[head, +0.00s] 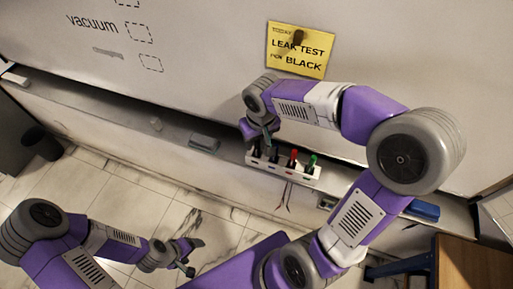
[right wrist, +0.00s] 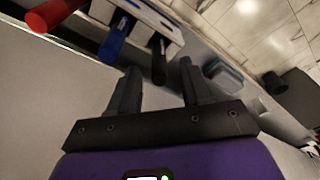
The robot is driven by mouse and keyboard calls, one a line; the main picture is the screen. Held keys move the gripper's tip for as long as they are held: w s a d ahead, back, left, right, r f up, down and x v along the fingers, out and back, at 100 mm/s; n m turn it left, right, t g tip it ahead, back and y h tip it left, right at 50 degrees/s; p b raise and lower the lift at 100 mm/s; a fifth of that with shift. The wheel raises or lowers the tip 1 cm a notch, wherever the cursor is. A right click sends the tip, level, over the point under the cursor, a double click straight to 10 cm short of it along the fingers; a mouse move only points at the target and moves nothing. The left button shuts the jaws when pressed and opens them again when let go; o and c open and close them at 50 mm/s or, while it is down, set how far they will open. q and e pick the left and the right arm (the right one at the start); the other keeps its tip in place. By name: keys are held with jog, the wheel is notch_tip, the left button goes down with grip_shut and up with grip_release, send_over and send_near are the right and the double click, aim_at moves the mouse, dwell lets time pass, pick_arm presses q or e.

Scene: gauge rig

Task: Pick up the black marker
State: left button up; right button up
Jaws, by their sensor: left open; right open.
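The black marker (right wrist: 159,58) stands in a white holder (right wrist: 178,30), at the end of the row beside a blue marker (right wrist: 115,40) and a red marker (right wrist: 50,14). In the head view the holder (head: 300,174) sits on the whiteboard ledge, with a green marker (head: 311,162) at its right end. My right gripper (right wrist: 159,68) is open, its fingertips on either side of the black marker in the right wrist view; contact cannot be told. In the head view my right wrist partly covers the holder's left end. My left gripper (head: 193,258) is open and empty, low over the floor.
A yellow note (head: 300,50) on the whiteboard reads "TODAY LEAK TEST PEN BLACK". A grey-blue eraser (head: 203,143) lies on the ledge left of the holder. A blue object (head: 423,210) is at the right. A dark bin (head: 40,143) stands far left. A wooden table (head: 475,265) is lower right.

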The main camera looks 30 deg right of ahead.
aim_at(257, 144)
jog(key=shift+w+f, duration=0.2)
jog(key=shift+f, duration=1.3)
grip_shut()
jog(key=shift+w+r, duration=0.1)
